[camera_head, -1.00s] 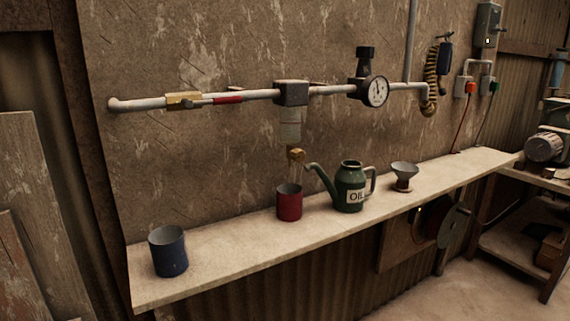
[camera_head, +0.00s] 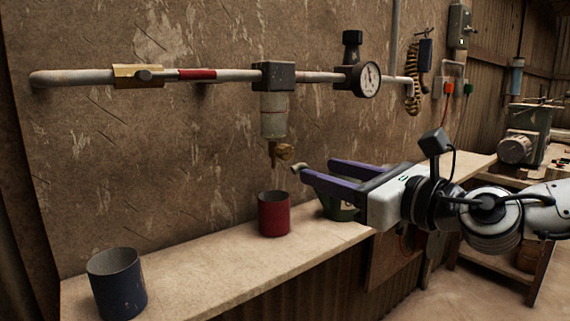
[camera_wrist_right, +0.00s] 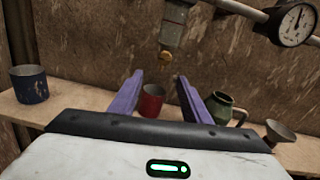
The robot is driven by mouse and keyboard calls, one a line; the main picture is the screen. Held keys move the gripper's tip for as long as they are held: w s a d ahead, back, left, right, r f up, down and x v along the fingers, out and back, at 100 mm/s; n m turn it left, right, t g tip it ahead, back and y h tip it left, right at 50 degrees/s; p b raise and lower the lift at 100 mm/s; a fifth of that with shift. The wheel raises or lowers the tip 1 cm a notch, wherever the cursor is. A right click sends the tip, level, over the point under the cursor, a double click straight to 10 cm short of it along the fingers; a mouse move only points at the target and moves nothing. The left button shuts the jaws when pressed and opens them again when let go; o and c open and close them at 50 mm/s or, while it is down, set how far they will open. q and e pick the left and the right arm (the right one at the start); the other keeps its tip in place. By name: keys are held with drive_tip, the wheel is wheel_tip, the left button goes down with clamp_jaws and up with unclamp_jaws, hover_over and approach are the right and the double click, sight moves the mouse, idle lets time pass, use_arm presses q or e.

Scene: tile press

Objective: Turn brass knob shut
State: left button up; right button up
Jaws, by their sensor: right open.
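The brass knob (camera_head: 281,151) sits at the bottom of the clear filter bowl (camera_head: 274,116) under the pipe. A thin stream seems to fall from it toward the red cup (camera_head: 274,214) below. The knob also shows in the right wrist view (camera_wrist_right: 166,57), above and beyond my fingers. My right gripper (camera_head: 315,172) comes in from the right with its purple fingers apart and empty. Its fingertips are to the right of the knob and slightly lower, apart from it in the picture. It also shows in the right wrist view (camera_wrist_right: 160,88). My left gripper is not in view.
A blue cup (camera_head: 117,284) stands at the shelf's left end. The green oil can (camera_head: 340,210) is mostly hidden behind my right gripper. The pipe (camera_head: 232,75) with a red-handled valve and a gauge (camera_head: 370,79) runs above. The shelf (camera_head: 215,262) is clear between the cups.

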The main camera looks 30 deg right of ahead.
sight(288, 153)
drive_tip(key=shift+n+h, duration=0.3)
drive_tip(key=shift+n, duration=0.1)
drive_tip(key=w, duration=0.5)
drive_tip(key=w+r, duration=0.1)
drive_tip(key=w, duration=0.2)
drive_tip(key=shift+w, duration=0.1)
drive_tip(key=shift+w+a+r, duration=0.1)
drive_tip(key=shift+w+a, duration=0.05)
drive_tip(key=shift+w, duration=0.7)
drive_tip(key=c, duration=1)
drive_tip(key=shift+c, duration=0.2)
